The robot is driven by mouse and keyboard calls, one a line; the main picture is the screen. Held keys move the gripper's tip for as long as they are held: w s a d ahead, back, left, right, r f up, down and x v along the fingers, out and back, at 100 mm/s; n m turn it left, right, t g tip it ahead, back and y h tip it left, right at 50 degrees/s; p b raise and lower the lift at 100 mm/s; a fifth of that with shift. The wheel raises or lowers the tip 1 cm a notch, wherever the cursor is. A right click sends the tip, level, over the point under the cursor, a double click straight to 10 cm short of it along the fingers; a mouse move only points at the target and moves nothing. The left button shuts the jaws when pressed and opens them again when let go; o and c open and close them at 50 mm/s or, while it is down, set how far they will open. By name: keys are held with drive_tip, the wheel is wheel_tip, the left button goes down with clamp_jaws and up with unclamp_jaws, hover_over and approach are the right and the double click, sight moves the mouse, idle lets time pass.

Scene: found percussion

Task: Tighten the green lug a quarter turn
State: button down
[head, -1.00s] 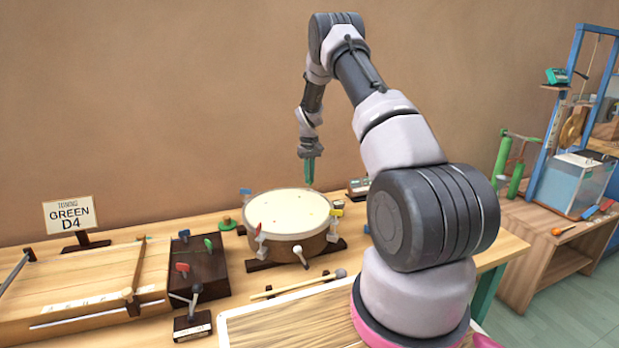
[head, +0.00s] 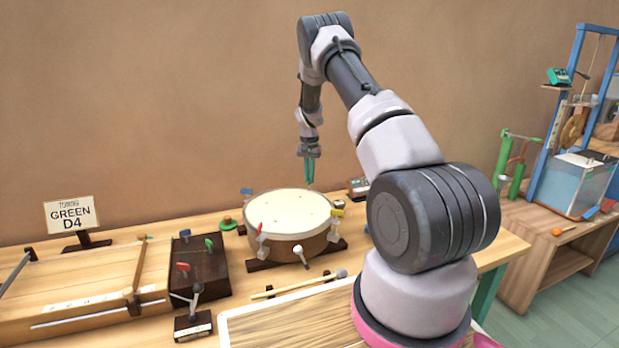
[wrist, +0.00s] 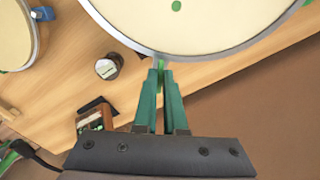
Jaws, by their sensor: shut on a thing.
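The drum (head: 290,211) has a pale head and wooden shell and stands on the bench. My gripper (head: 309,186) points down at its far rim. The wrist view shows my teal fingers (wrist: 160,74) close together at the metal rim, with the green lug (wrist: 160,80) as a narrow strip between them; they are shut on it and hide most of it. A blue lug (head: 246,191), a red lug (head: 259,227) and a yellow lug (head: 337,213) stand around the rim. A sign (head: 70,215) reads "GREEN D4".
A dark block with colored keys (head: 205,267) and a wooden board instrument (head: 85,285) lie left of the drum. A small meter box (head: 358,188) is behind right. A mallet (head: 300,285) lies in front. The air above the drum is clear.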

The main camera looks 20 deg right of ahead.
idle(0.4)
drive_tip(key=c, duration=1)
unclamp_jaws()
wheel_tip(320, 180, up, 11)
drive_tip(key=shift+f, duration=0.1)
